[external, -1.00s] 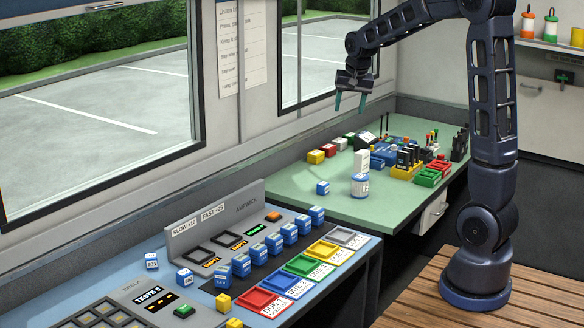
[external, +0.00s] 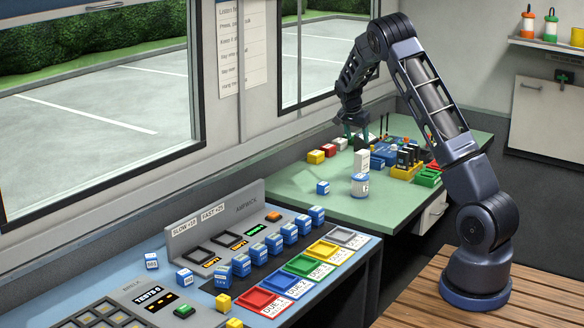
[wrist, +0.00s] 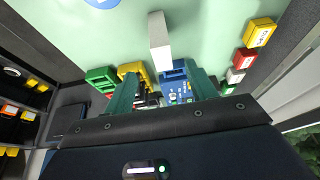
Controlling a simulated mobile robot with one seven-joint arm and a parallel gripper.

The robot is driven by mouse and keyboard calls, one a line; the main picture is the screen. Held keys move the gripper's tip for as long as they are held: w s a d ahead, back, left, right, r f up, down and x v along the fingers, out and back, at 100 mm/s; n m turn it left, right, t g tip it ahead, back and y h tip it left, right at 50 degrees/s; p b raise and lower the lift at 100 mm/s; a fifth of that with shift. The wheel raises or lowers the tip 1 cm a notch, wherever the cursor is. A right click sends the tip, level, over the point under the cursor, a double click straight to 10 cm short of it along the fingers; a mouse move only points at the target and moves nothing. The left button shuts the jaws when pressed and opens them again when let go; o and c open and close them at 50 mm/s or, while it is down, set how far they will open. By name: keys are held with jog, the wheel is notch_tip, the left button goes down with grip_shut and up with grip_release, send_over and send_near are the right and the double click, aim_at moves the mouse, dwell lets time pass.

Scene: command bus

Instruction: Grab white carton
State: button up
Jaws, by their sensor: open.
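The white carton (external: 361,161) stands upright on the green worktop, just behind a round white-and-blue can (external: 360,185) in the external view. In the wrist view the carton (wrist: 160,42) is a tall white block ahead of the fingertips, roughly midway between them. My gripper (external: 357,138) is low over the back of the green worktop, beyond the carton and close to it. In the wrist view my gripper (wrist: 165,78) has its two green fingers wide apart, with nothing held between them. The carton is not between the fingers.
Blue (wrist: 174,78), yellow and green trays with small parts lie under the fingers. Red, white and yellow boxes (external: 316,157) line the window side. A small blue box (external: 323,187) sits left of the can. The worktop's front left is mostly bare.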

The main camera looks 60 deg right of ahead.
aim_at(363, 159)
jog(key=shift+d+r+x, duration=0.1)
jog(key=shift+d+x, duration=0.1)
jog(key=shift+x, duration=2)
jog(key=shift+d+r+x, duration=0.1)
jog(key=shift+d+x, duration=0.15)
jog(key=shift+x, duration=1.9)
jog(key=shift+d+r+x, duration=0.1)
jog(key=shift+d+x, duration=0.1)
jog(key=shift+x, duration=2)
jog(key=shift+w, duration=0.15)
jog(key=c, duration=1.1)
jog(key=shift+r, duration=0.1)
